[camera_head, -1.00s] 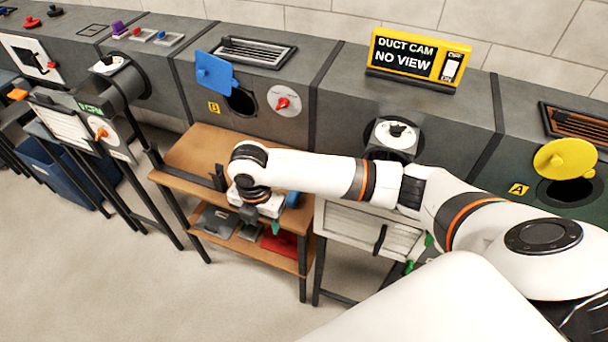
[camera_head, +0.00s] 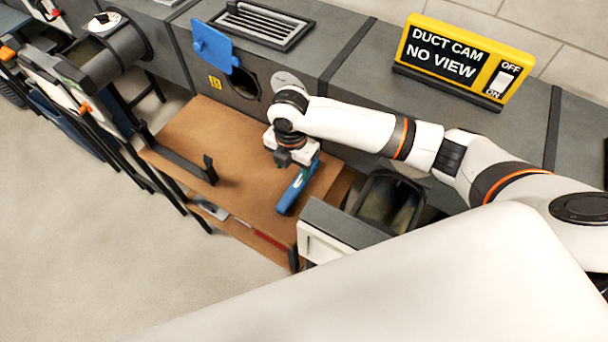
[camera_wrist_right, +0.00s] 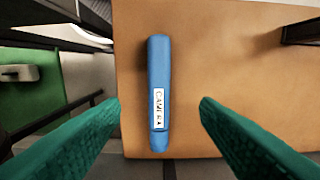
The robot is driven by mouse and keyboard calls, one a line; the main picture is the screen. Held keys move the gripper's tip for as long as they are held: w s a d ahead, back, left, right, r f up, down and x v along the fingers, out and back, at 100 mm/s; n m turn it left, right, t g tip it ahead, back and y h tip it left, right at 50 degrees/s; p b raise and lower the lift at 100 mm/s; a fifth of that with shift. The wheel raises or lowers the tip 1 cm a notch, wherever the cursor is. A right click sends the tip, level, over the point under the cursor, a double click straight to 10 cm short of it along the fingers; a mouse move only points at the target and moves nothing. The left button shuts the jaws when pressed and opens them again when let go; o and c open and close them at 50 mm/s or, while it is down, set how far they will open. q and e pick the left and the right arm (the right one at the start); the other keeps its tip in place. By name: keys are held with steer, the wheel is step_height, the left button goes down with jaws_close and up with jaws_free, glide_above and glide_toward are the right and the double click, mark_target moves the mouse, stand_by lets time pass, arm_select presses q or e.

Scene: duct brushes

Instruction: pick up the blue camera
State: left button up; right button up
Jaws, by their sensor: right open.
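The blue camera (camera_wrist_right: 158,75) is a long, slim blue stick with a white label reading CAMERA. It lies on the brown wooden table top; in the head view it shows just below my right gripper (camera_head: 294,162), partly hidden by it. In the right wrist view the camera lies between the two green fingers of my right gripper (camera_wrist_right: 160,112), a little left of the middle, and its lower end points toward me. The fingers are wide apart and empty, above the table. My left gripper is not in view.
The wooden table (camera_head: 225,140) is mostly clear, with a black bracket (camera_head: 190,165) at its left side. Behind it is a grey duct with an open blue cover (camera_head: 213,45) beside a round hole. A yellow DUCT CAM NO VIEW sign (camera_head: 462,62) stands on the duct.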

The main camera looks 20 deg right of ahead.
glide_above(294, 189)
step_height(294, 189, down, 4)
steer(key=shift+a+f, duration=0.1)
steer(key=shift+a, duration=0.05)
steer(key=shift+w+f, duration=0.15)
steer(key=shift+f, duration=0.45)
step_height(294, 189, down, 4)
steer(key=shift+f+p, duration=0.2)
steer(key=shift+p, duration=0.4)
steer(key=shift+d+f, duration=0.2)
steer(key=shift+f, duration=0.15)
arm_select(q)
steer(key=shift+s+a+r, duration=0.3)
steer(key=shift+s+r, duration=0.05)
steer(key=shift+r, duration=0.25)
arm_select(e)
steer(key=shift+c, duration=0.6)
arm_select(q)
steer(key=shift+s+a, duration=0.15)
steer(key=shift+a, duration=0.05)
arm_select(e)
steer(key=shift+r, duration=0.1)
jaws_close()
